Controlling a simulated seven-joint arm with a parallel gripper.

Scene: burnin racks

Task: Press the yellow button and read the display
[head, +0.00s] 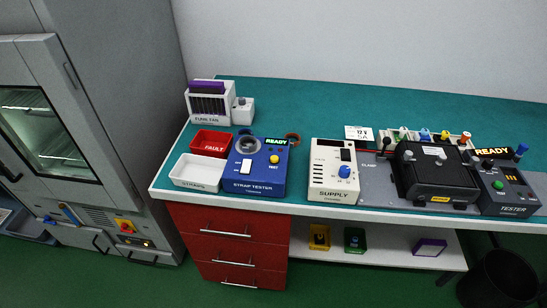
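A blue box labelled STRAP TESTER (242,187) stands on the teal bench, left of its middle. A small round yellow button (274,159) sits on its upper right part. A round dark dial or pad (248,145) and a white rocker switch (246,167) are on the same box. My gripper is not in view, and nothing touches the button.
Red FAULT tray (196,143) and white tray (174,174) flank the strap tester's left. Cream SUPPLY box (317,187), black case (436,180) and dark TESTER (509,201) with its own READY display stand right. FUME FAN (211,120) is behind. Grey oven (110,170) stands left.

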